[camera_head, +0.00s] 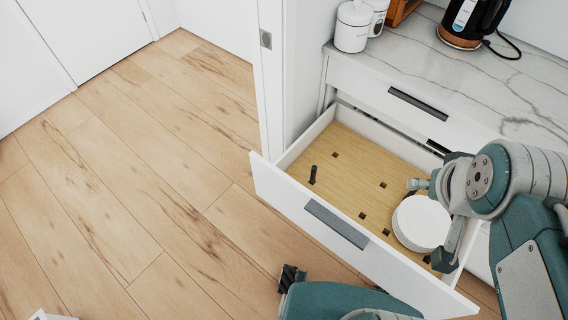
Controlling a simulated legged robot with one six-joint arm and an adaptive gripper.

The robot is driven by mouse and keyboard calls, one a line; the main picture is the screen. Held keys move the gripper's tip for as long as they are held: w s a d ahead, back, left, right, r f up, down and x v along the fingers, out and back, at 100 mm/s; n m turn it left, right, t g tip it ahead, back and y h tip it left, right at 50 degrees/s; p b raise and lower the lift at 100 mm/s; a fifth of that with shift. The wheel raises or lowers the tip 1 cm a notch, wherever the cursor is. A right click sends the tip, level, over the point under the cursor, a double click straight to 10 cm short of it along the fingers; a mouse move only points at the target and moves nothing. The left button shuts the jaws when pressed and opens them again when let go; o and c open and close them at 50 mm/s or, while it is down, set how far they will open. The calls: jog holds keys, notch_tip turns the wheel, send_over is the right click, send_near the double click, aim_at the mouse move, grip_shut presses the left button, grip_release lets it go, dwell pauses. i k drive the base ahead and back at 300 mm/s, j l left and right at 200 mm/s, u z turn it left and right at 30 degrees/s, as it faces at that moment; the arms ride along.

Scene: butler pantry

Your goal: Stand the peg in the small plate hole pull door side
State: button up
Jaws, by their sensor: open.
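An open drawer (290,188) has a wooden pegboard base (345,185) with several small dark square holes. A short dark peg (313,174) is at the left part of the board. It looks upright, but I cannot tell whether it sits in a hole. A stack of white plates (421,223) lies at the right part of the board. My gripper (431,222) reaches in from the right with its fingers apart, near the plates and well away from the peg. The arm hides the drawer's right end, and some holes there may be covered.
A marble counter (440,75) above the drawer holds white canisters (352,27) and a black kettle (470,22) with a cord. A closed drawer (385,92) is below the counter. A white door post (270,80) stands left of the drawer. The wooden floor (130,180) at left is clear.

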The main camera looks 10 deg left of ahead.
aim_at(364, 167)
jog(key=i+j+u, duration=0.1)
jog(key=j, duration=0.3)
jog(key=i+j, duration=0.15)
jog(key=j, duration=0.2)
jog(key=k+l, duration=0.5)
jog(key=i+j, duration=0.45)
jog(key=i+j+z, duration=0.15)
jog(key=j+z, duration=0.15)
jog(key=i+j+z, duration=0.15)
jog(key=j+z, duration=0.15)
jog(key=j, duration=0.15)
jog(key=j+z, duration=0.3)
jog(key=i+j, duration=0.05)
jog(key=j, duration=0.05)
